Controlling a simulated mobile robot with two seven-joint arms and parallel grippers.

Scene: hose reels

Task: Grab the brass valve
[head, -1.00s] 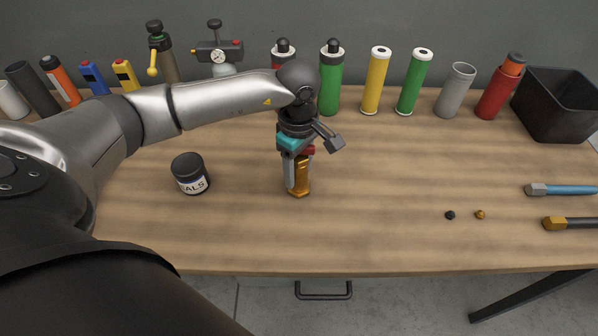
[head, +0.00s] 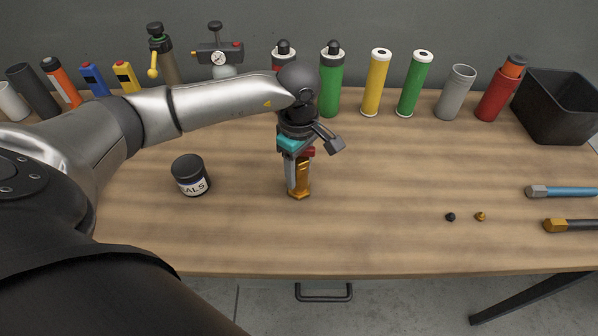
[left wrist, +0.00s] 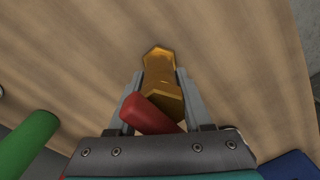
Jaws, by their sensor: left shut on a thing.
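The brass valve (head: 302,187) stands upright on the wooden table near its middle, below my left gripper (head: 298,186). It has a gold, hex-edged body and a red handle (head: 308,152). In the left wrist view the brass valve (left wrist: 160,75) lies between the two grey fingers of my left gripper (left wrist: 160,98), with the red handle (left wrist: 148,113) crossing near the palm. My left gripper is shut on the valve, a finger on each side. The fingers hide part of the valve in the head view. My right gripper is not in view.
Bottles and cylinders line the back, including a green one (head: 330,85), with a black bin (head: 560,105) at back right. Two small fittings (head: 481,216) and two tools (head: 565,191) lie at right. The table's front middle is clear.

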